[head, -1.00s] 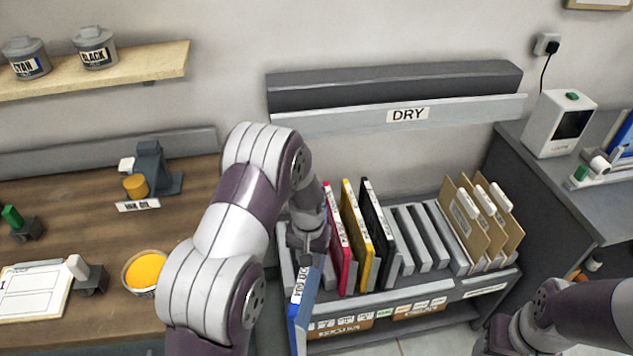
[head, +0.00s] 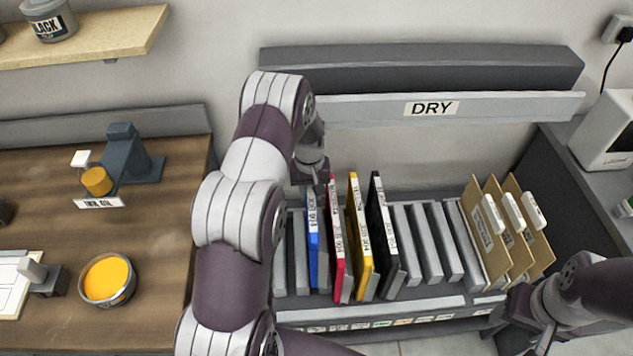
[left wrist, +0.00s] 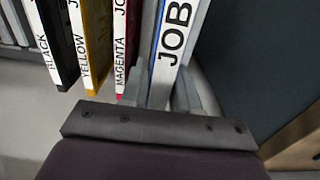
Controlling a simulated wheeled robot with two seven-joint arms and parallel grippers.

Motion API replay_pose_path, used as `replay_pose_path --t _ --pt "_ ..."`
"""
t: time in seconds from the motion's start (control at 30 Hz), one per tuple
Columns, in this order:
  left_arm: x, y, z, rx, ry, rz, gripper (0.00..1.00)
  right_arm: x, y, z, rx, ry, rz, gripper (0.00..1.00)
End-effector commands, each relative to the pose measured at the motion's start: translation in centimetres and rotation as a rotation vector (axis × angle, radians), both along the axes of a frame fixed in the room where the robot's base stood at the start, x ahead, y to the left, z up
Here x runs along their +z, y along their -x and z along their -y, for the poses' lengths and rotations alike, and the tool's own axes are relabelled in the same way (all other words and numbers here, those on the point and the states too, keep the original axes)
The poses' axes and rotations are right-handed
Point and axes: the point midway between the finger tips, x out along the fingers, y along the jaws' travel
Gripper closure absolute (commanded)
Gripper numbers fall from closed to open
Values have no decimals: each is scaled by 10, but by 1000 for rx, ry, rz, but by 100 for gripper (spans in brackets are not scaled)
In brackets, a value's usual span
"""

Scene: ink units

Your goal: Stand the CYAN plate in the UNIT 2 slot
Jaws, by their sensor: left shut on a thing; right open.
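The cyan plate, blue with a white JOB label (head: 313,240), stands upright in the rack (head: 430,303), just left of the magenta plate (head: 338,250). My left gripper (head: 314,186) is above it, shut on its top edge. In the left wrist view the cyan plate (left wrist: 178,45) shows between the fingers. The yellow plate (head: 360,240) and black plate (head: 382,240) stand to the right of magenta. I cannot read the slot's unit number or see the plate's bottom edge.
Empty grey dividers (head: 425,240) stand right of the black plate, then several brown folders (head: 500,225). A DRY ledge (head: 430,108) runs along the wall behind. The wooden bench (head: 160,235) at left holds an ink tin (head: 108,278).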

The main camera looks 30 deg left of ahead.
Motion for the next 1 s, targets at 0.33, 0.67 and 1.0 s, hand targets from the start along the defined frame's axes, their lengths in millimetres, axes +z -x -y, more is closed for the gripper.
replay_pose_path --t 0.33,0.67,1.0 --pt "-25 0 0 1 -1 1 100 -20 0 0 0 0 0 40" --pt "-70 0 0 0 -1 1 100 -53 0 0 0 0 0 40" --pt "-117 0 0 0 -1 1 100 -85 0 0 0 0 0 40"
